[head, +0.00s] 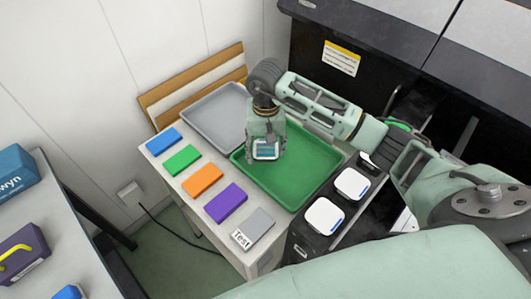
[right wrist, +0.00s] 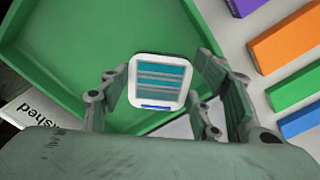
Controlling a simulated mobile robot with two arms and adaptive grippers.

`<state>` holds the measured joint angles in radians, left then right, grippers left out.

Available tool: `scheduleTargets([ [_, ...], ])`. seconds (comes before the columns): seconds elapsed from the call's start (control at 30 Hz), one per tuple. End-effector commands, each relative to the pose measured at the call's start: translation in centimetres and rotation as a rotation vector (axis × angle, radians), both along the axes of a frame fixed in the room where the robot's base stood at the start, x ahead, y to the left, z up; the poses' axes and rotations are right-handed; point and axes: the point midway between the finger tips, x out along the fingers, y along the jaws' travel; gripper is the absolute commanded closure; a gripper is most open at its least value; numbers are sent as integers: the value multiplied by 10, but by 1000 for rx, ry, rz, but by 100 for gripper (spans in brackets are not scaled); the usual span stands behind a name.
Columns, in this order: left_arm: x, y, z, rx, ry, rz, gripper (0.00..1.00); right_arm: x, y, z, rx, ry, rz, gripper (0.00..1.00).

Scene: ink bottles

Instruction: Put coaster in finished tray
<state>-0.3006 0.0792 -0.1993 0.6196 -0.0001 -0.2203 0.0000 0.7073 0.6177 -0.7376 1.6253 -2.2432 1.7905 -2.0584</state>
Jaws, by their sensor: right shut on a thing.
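The coaster is a white rounded square (right wrist: 160,60) with teal stripes and a small blue bar on its face. It also shows in the head view (head: 266,150), below my right gripper. My right gripper (head: 266,148) is shut on it, with one finger on each side in the right wrist view. The finished tray is green (head: 309,170), and a label ending in "shed" shows at its edge in the right wrist view. The coaster is over the tray's inside; I cannot tell whether it touches the floor. My left gripper is not in view.
A grey tray (head: 205,118) stands behind the green one. Blue, green, orange (head: 203,180) and purple blocks and a grey "Test" box (head: 253,229) line the table's left edge. The green tray's front is bare.

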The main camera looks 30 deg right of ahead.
Motion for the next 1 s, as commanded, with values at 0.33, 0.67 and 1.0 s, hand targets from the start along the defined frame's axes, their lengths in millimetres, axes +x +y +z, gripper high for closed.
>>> scheduleTargets([
  [0.33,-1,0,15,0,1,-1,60,2,2,-36,2,1,-1,74],
  [0.67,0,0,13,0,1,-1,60,2,1,-42,0,-2,0,74],
  [1.0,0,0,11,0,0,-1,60,2,1,-44,0,-1,0,35],
])
